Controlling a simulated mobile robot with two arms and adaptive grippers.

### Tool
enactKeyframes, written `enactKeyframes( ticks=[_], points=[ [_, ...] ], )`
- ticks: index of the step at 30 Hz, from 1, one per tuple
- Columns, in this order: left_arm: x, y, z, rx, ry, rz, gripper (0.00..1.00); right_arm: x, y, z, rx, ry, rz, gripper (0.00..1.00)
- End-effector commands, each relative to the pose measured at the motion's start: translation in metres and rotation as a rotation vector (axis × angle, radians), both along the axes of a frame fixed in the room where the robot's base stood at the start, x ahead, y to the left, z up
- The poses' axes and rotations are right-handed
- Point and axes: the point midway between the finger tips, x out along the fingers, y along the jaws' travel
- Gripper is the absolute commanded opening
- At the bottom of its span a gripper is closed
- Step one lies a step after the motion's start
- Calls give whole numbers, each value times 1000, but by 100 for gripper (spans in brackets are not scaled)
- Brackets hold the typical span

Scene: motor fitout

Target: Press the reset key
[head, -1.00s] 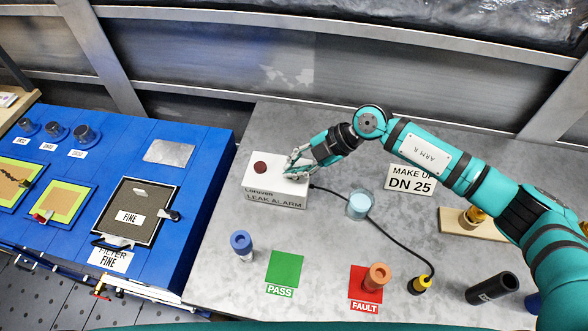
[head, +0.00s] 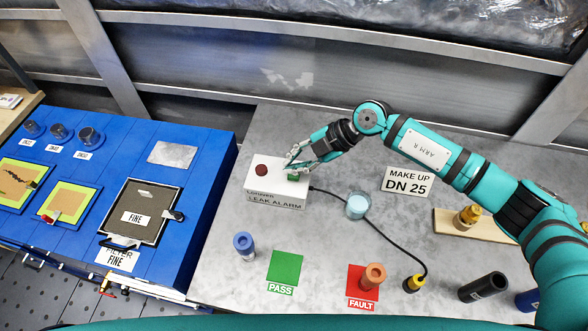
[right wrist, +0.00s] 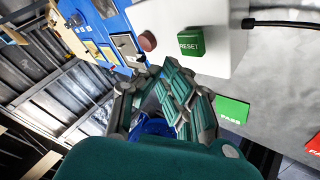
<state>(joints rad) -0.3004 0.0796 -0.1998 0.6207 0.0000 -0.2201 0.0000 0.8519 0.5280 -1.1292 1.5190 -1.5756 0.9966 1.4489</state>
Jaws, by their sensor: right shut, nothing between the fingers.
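The leak alarm is a white box (head: 264,187) on the grey table, with a dark red round button or lamp (head: 261,170) on its top left. The green reset key (head: 293,177) is on the right of its top, partly covered by my gripper in the head view. In the right wrist view the key (right wrist: 190,42) is whole and reads RESET. My right gripper (head: 290,167) is shut and empty, with its fingertips over the box close to the key. I cannot tell from the head view whether they touch; the wrist view shows them apart from it. My left gripper is not in view.
A black cable runs from the box to a yellow-topped probe (head: 414,283). A clear cup (head: 357,206) stands right of the box. Green PASS (head: 285,267) and red FAULT (head: 357,287) pads lie in front, with blue (head: 244,246) and orange (head: 372,276) fittings nearby.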

Motion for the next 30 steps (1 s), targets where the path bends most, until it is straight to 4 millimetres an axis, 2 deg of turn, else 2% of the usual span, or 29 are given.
enactKeyframes(
  ticks=[1, 9, 30],
  points=[
    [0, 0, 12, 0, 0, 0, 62, 0, 0, 12, 0, 0, 0, 0],
    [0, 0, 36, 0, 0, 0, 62, 0, 0, 37, 0, 0, 0, 0],
    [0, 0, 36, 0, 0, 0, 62, 0, 0, 36, 0, 0, 0, 0]
  ],
)
